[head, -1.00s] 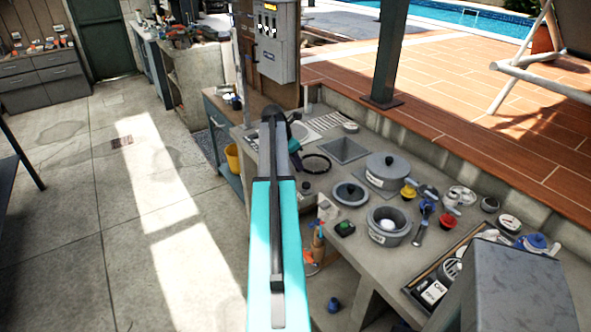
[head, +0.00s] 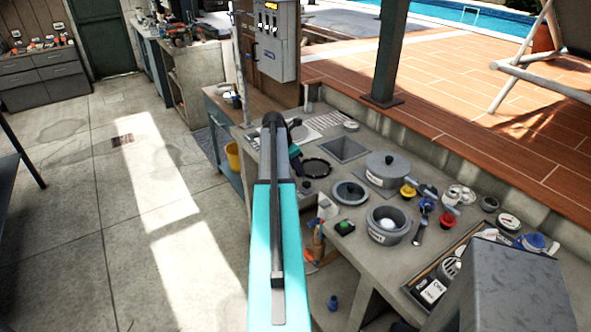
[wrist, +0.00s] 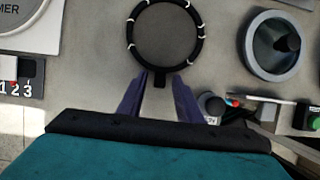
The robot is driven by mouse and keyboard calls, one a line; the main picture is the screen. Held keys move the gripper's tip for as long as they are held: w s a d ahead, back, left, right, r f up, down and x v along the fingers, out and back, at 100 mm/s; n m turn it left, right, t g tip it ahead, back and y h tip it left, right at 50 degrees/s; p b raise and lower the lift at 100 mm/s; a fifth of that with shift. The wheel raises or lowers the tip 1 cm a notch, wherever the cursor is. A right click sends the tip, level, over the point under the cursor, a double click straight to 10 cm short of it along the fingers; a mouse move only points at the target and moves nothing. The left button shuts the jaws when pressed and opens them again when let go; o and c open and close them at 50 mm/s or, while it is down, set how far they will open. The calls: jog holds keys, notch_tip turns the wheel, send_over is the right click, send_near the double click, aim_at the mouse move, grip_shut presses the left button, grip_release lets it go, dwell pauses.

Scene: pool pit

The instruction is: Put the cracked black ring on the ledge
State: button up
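The black ring (wrist: 133,45), with several pale marks around its band and a short tab at its near side, lies flat on the grey counter in the wrist view. In the head view the ring (head: 328,168) is just right of my arm's end. My gripper (wrist: 160,78) is open, its two purple fingers pointing at the ring, with the tab between or just beyond their tips. Contact cannot be told. A low concrete ledge (head: 430,150) runs along the counter's back, below the tiled terrace.
The counter (head: 385,255) holds a lidded grey pot (head: 388,165), a round grey lid (head: 348,193), an open pot (head: 388,226) and a square recess (head: 345,149). A dark green-buttoned box (head: 344,228) sits near the front edge. A dark post (head: 388,60) rises behind.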

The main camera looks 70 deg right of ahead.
jog(key=shift+r, duration=0.15)
jog(key=b+v, duration=0.2)
jog(key=v, duration=1)
jog(key=shift+b, duration=0.35)
jog(key=shift+s, duration=0.1)
dwell(0.4)
